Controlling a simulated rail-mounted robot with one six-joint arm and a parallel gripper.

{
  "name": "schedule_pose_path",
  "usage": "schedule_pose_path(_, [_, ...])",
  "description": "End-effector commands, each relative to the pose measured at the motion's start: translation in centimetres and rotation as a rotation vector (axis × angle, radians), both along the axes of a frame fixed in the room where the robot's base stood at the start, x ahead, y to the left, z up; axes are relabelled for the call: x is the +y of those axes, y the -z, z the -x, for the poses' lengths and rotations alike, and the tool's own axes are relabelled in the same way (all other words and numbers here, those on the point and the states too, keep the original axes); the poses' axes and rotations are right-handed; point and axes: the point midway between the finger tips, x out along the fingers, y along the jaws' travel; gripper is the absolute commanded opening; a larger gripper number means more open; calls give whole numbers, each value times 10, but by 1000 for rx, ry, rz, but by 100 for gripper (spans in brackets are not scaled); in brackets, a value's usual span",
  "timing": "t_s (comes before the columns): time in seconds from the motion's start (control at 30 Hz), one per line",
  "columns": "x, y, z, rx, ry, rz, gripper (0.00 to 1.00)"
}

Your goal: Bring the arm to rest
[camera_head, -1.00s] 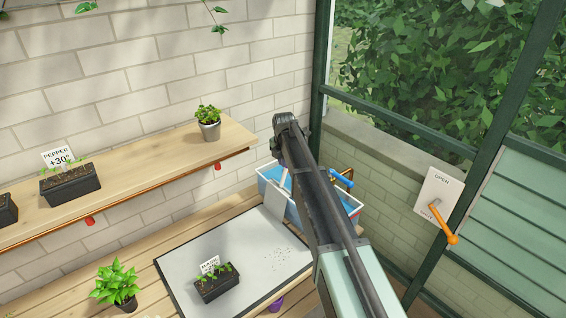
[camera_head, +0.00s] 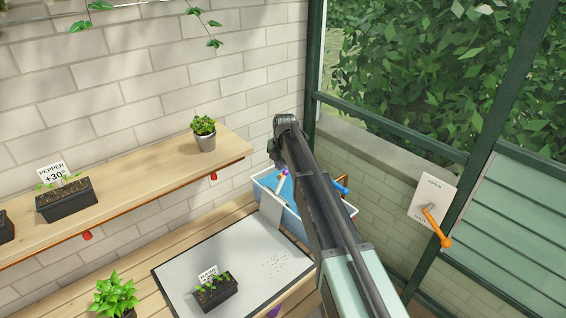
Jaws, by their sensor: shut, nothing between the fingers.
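My arm runs from the lower right up to a dark joint near the middle of the head view, as a pale green link and dark tubes. My gripper cannot be made out; the arm's links may hide it. The arm crosses in front of the right part of the grey work mat (camera_head: 190,262) and of a blue tub (camera_head: 291,222) with a white rim. No object is seen held by the arm.
A black planter (camera_head: 214,293) with seedlings and a label stands on the mat, with scattered gravel beside it. A wall shelf (camera_head: 135,180) holds the PEPPER planter (camera_head: 66,200) and a potted plant (camera_head: 204,138). An orange lever (camera_head: 437,226) is at the right, near the window.

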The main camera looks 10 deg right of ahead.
Motion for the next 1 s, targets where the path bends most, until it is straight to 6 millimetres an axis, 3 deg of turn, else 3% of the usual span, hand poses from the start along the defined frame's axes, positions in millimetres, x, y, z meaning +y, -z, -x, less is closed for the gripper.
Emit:
schedule_pose_path(0.03, [-3, -28, 1, 0, 1, 0, 0])
schedule_pose_path(0.1, [-5, -50, 2, 0, 1, 0, 0])
schedule_pose_path(0.3, [-12, -94, 6, 0, 0, 0, 0])
schedule_pose_path(0.57, [-14, -98, 7, 1, 14, -2, 0])
schedule_pose_path(0.67, [-14, -97, 8, 13, 154, -17, 0])
schedule_pose_path(0.73, [-15, -97, 14, 35, 367, -37, 0])
schedule_pose_path(0.77, [-16, -97, 25, 49, 485, -47, 0])
schedule_pose_path(0.87, [-20, -88, 85, 94, 958, -76, 0])
schedule_pose_path(0.97, [-27, -60, 167, 129, 1462, -94, 0])
schedule_pose_path(1.0, [-31, -46, 205, 138, 1664, -99, 0])
